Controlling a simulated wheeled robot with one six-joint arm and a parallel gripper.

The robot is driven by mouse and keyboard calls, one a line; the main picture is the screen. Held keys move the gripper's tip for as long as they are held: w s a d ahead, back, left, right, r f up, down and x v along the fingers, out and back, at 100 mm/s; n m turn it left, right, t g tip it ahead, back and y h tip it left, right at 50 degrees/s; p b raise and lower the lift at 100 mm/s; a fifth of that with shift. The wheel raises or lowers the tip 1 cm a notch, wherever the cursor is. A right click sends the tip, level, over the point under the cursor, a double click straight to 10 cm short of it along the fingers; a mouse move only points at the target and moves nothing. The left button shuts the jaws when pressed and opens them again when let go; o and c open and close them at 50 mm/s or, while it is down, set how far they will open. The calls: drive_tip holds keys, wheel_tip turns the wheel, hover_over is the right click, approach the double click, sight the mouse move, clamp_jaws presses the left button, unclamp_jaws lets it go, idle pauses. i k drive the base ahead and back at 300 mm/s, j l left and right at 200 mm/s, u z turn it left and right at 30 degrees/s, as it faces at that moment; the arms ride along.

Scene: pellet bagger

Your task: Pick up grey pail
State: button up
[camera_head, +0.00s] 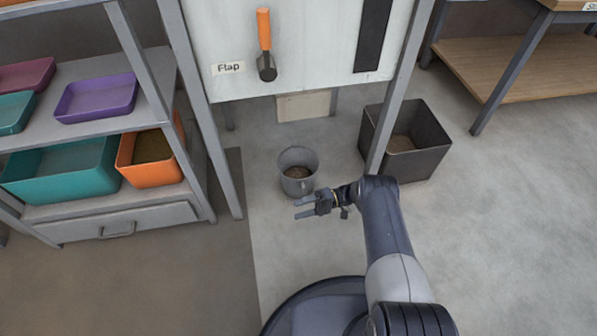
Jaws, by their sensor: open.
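The grey pail (298,184) stands upright on the floor under the machine's front, between its legs. It holds some brown grainy material at the bottom. My gripper (298,209) is open, with its fingers pointing left. In the picture it lies just below the pail's lower edge, on the near side. Nothing shows between the fingers. I cannot tell from this view how high the gripper is or whether it touches the pail.
A dark square bin (432,160) with brown material stands right of the pail, behind a machine leg (399,90). A shelf with teal (65,190) and orange (150,178) bins is at left. Floor at lower right is clear.

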sight(297, 166)
drive_tip(key=i, duration=1.25)
